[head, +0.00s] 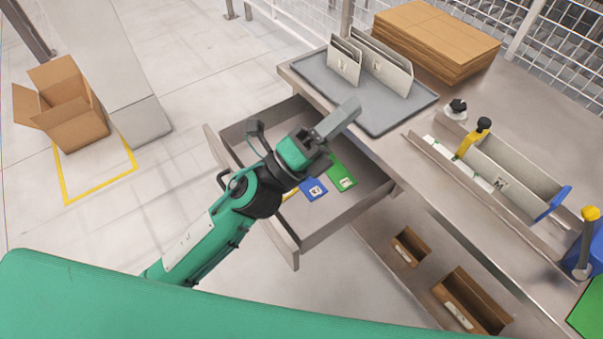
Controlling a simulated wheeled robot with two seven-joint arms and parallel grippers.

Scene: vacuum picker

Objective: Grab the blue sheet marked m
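A blue sheet (314,190) with a small white label lies in the open drawer (290,238). The mark on its label is too small to read surely. A green sheet (341,173) with a white label lies to its right. A yellow sheet (290,195) shows partly to its left, mostly hidden by my arm. My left gripper (338,119) hangs above the drawer, up and to the right of the blue sheet in the picture, apart from it. Its grey fingers are seen edge-on, so their opening does not show. My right gripper is out of view.
The grey tray (412,119) on the bench holds upright metal dividers. Flat cardboard (435,40) is stacked behind it. A metal holder marked M (502,184) stands at the right. Brown bins (470,300) sit below. An open carton (62,100) stands on the floor at left.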

